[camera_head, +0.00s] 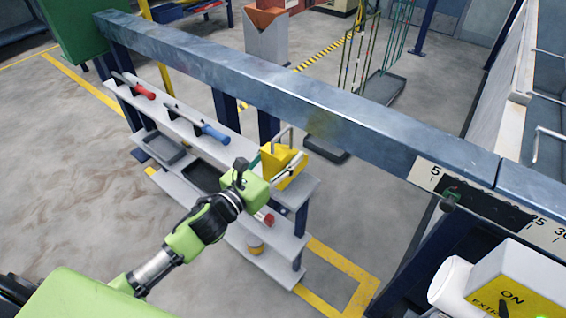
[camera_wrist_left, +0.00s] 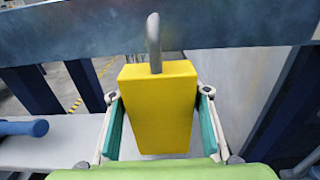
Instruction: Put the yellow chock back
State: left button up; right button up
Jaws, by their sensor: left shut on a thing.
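The yellow chock (camera_head: 281,165) is a wedge-like block with a grey metal loop handle on top. It is at the right end of the grey shelf rack's top shelf (camera_head: 308,187). In the left wrist view the chock (camera_wrist_left: 158,105) stands upright between the two teal-padded fingers of my left gripper (camera_wrist_left: 158,120). My left gripper (camera_head: 268,165) is shut on it, one finger on each side. Whether the chock's bottom touches the shelf is hard to tell. My right gripper does not show.
A red-handled tool (camera_head: 138,88) and a blue-handled tool (camera_head: 213,132) lie on the top shelf to the left. A blue-grey beam (camera_head: 240,75) runs behind and above the shelf.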

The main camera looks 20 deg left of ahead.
pick_arm(q)
jog(key=shift+f, duration=1.4)
jog(key=shift+f, duration=0.15)
jog(key=o, duration=1.6)
jog(key=shift+f, duration=0.1)
jog(key=v, duration=1.2)
jog(key=shift+p, duration=0.4)
